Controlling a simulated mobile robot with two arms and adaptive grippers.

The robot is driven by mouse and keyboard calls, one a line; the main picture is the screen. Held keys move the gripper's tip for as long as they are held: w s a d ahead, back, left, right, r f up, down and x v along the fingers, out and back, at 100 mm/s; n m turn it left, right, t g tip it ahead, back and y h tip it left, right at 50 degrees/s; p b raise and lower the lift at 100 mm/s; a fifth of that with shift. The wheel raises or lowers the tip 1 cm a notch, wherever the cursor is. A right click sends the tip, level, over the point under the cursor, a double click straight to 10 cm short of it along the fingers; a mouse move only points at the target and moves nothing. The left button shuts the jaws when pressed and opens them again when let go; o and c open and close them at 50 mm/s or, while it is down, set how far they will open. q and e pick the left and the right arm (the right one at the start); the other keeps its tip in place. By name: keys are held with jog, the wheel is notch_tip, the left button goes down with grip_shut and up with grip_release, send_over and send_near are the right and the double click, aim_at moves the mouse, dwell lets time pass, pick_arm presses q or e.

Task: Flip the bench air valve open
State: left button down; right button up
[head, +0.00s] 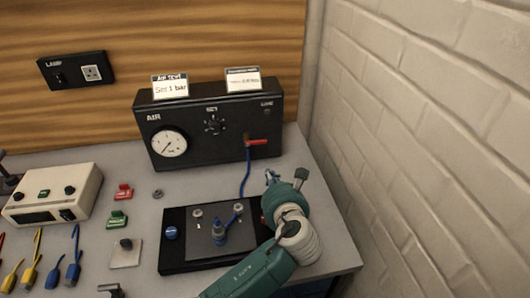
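The bench air valve (257,142) is a red lever at the lower right of the front of the black AIR box (205,160). The lever lies roughly level and points to the right. A blue hose (247,176) runs from beneath it toward the black base plate (180,262). My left gripper (272,178) is at the end of the teal and white arm, below and a little right of the lever, apart from it. Its fingers are small and partly hidden by the wrist, so its opening is unclear. My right gripper is out of view.
The AIR box carries a round gauge (169,143), a SET knob (213,125) and two cards on top. A blue fitting (219,232) stands on the base plate beside my arm. A white brick wall (420,130) bounds the right. A cream meter (85,188) sits left.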

aim_at(256, 142)
pick_arm(q)
jog(key=shift+w, duration=0.15)
jog(key=shift+w+a, duration=0.1)
jog(key=shift+w, duration=0.15)
jog(key=p+x, duration=0.1)
jog(key=x, duration=0.8)
jog(key=shift+w, duration=0.3)
notch_tip(256, 142, up, 3)
jog(key=shift+s+f+p, duration=0.15)
jog(key=shift+f+p, duration=0.05)
jog(key=shift+p, duration=0.6)
jog(key=shift+s+r, duration=0.15)
jog(key=shift+r, duration=0.4)
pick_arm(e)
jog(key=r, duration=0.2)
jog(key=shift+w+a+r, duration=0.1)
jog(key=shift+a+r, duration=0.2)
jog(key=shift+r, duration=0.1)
pick_arm(q)
jog(key=shift+f, duration=0.1)
jog(key=shift+r+p, duration=0.2)
jog(key=shift+p, duration=0.1)
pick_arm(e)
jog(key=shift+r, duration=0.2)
pick_arm(q)
jog(key=shift+r+n+h+p, duration=0.2)
jog(key=shift+n+h+p, duration=0.1)
jog(key=shift+n, duration=0.2)
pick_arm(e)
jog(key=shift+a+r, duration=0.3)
